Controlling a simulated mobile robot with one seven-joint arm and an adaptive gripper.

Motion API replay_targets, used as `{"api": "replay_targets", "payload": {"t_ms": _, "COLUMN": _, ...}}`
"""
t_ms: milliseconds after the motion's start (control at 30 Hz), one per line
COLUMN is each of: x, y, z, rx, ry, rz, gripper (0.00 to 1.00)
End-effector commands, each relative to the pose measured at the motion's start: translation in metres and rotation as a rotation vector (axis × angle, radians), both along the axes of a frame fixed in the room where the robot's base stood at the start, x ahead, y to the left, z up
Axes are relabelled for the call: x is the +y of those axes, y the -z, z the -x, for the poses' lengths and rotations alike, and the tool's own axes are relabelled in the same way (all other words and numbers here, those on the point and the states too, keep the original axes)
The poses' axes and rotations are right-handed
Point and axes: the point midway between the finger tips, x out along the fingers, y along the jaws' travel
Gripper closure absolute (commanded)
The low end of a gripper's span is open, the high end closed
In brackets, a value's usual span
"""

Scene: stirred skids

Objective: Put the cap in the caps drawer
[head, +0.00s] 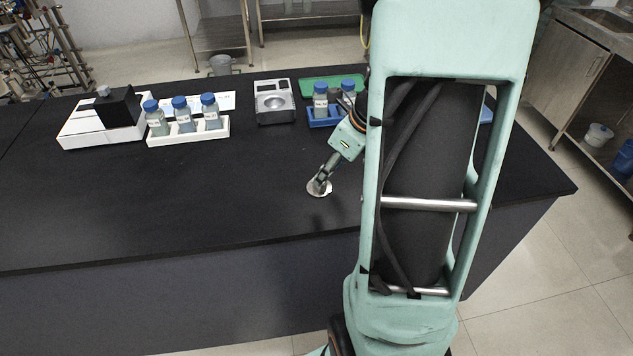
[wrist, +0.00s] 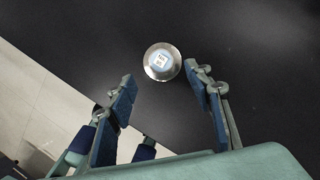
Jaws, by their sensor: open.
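My gripper (head: 321,181) is low over the black bench, tilted downward. In the wrist view its two fingers (wrist: 159,77) are spread apart with nothing held between them. A small round silver dish-like piece (wrist: 150,70) with a pale, labelled top part (wrist: 162,59) lies just beyond and between the fingertips. In the head view this round piece (head: 314,191) is partly hidden behind the fingers. I cannot tell for sure whether it is the cap or a dish holding something. No caps drawer can be made out in either view.
On the bench (head: 220,205) stand a white rack (head: 190,135) of blue-capped bottles, a white-and-black device (head: 110,115), a grey scale (head: 275,105), a green tray (head: 320,83) and a blue rack (head: 320,122) with bottles. The front left of the bench is clear. My arm hides the right part.

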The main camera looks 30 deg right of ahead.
Motion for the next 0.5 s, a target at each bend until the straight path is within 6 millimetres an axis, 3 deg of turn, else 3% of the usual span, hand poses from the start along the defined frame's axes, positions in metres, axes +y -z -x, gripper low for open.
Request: {"api": "replay_targets", "payload": {"t_ms": 500, "x": 0.01, "y": 0.05, "z": -0.023, "rx": 0.0, "ry": 0.002, "rz": -0.001, "gripper": 0.53}}
